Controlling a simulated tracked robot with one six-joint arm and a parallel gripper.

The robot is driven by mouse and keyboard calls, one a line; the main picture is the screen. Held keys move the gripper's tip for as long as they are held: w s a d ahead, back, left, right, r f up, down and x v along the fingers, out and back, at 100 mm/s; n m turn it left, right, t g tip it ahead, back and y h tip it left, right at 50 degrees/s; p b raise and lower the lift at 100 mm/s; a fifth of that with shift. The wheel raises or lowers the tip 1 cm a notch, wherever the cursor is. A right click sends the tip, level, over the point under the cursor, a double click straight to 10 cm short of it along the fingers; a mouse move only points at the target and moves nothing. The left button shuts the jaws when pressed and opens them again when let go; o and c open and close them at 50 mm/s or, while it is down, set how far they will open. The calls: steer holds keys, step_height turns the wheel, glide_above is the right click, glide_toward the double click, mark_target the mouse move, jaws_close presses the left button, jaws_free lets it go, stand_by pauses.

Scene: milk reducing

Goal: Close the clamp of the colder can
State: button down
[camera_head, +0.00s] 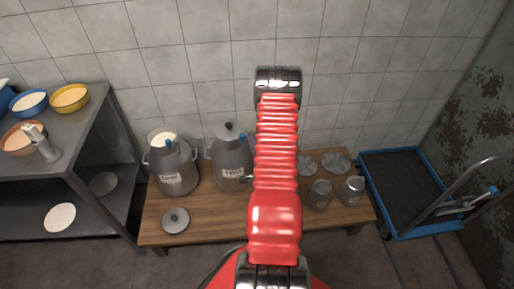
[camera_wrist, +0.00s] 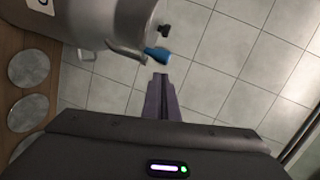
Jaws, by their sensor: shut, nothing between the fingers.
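Two grey metal cans stand on the wooden table in the head view, a left can (camera_head: 174,170) and a right can (camera_head: 231,163). Each has a label too small to read surely and a blue-tipped clamp lever, at left (camera_head: 168,143) and right (camera_head: 242,143). In the wrist view a can (camera_wrist: 95,18) fills the upper left, with a blue lever tip (camera_wrist: 157,54) sticking out beside it. My gripper (camera_wrist: 160,76) is shut and empty, its tips just below the blue tip; I cannot tell whether they touch. My arm hides the gripper in the head view.
A round lid (camera_head: 175,220) lies at the front left of the table (camera_head: 205,222). Two small cans (camera_head: 319,194) (camera_head: 353,190) stand at the right. A shelf with bowls (camera_head: 70,97) is left, a blue-edged trolley (camera_head: 401,185) right. A tiled wall is behind.

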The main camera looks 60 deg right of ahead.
steer(key=shift+w+a+f, duration=0.15)
steer(key=shift+w+f, duration=0.05)
steer(key=shift+w, duration=0.7)
